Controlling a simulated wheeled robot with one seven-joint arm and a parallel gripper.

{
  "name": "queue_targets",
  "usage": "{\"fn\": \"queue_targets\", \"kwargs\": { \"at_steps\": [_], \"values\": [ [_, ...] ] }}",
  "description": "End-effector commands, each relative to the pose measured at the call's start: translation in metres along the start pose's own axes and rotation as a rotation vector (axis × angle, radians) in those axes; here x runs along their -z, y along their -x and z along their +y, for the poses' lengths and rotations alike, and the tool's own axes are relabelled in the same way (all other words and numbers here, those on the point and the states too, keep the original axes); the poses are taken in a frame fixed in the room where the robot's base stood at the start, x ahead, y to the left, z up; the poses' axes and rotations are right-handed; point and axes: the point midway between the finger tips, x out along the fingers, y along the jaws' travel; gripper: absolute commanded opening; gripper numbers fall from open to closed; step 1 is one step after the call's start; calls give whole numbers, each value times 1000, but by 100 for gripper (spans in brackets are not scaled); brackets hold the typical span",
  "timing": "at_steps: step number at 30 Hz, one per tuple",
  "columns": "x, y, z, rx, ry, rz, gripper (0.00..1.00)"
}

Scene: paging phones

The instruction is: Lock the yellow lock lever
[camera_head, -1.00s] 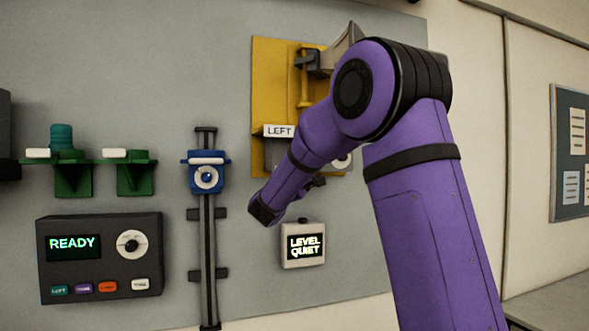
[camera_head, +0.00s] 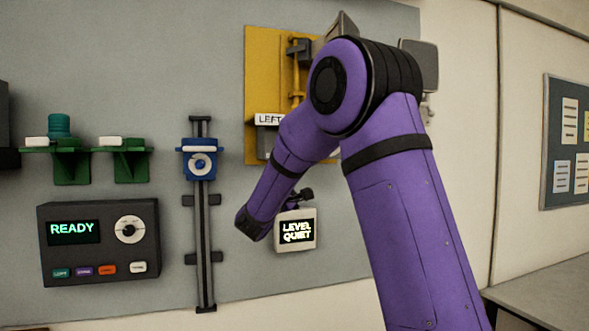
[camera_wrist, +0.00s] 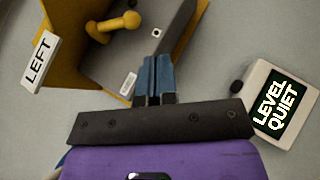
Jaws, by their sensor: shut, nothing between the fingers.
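The yellow lock lever (camera_wrist: 117,25), a short bar with rounded ends, shows at the top of the wrist view on a dark grey block (camera_wrist: 150,45). Whether it is locked I cannot tell. My gripper (camera_wrist: 155,60) is shut and empty, its blue fingers pointing toward the grey block, below and right of the lever in that view. Any contact with the block is unclear. In the head view my purple arm crosses the lower right of the yellow panel (camera_head: 262,70) and hides the lever area; my fingers cannot be made out there.
A "LEFT" label (camera_head: 268,119) sits on the yellow panel. The "LEVEL QUIET" display (camera_head: 296,232) is close to my wrist, and right of my gripper in the wrist view (camera_wrist: 280,105). A blue slider (camera_head: 199,160) on a vertical rail and a "READY" console (camera_head: 100,260) are further left.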

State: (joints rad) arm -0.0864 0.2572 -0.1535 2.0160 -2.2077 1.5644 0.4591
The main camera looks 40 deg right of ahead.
Motion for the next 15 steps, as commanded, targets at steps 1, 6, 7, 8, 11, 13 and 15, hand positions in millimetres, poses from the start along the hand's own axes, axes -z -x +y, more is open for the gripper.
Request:
{"fn": "queue_targets", "kwargs": {
  "at_steps": [1, 6, 7, 8, 11, 13, 15],
  "values": [
    [0, 8, -4, 0, 2, 3, 0],
    [-2, 33, -17, 0, 1, 3, 0],
    [-3, 37, -19, 0, 1, 2, 0],
    [-4, 40, -21, 0, 1, 2, 0],
    [-4, 50, -26, 0, 0, 2, 0],
    [-5, 54, -28, -1, 0, 1, 0],
    [-5, 56, -29, -1, -1, 1, 0]
  ]
}}
